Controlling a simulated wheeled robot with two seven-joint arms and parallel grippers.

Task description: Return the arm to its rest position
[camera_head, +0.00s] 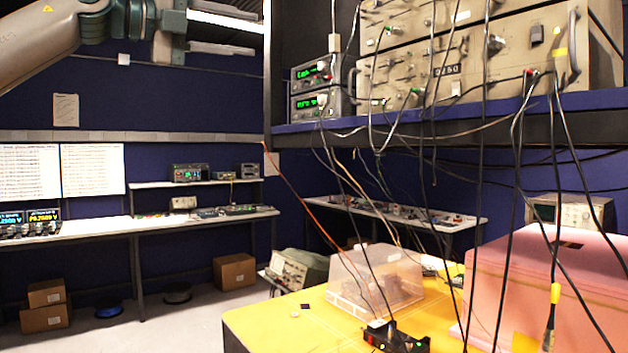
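My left arm (40,38) comes in from the top left corner, raised high in the camera_head view. My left gripper (224,32) is at the top edge, pointing right, in front of the dark blue wall. Its fingers look parted, with nothing seen between them, and its top is cut off by the picture edge. It is left of the equipment shelf and well above the yellow table (262,325). My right arm and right gripper are not in view.
A pink foam enclosure (540,285), a clear plastic box (375,280) and a small black device (397,338) are on the yellow table. A shelf with beige instruments (460,65) and hanging cables fills the right. Open floor (190,325) lies at the lower left.

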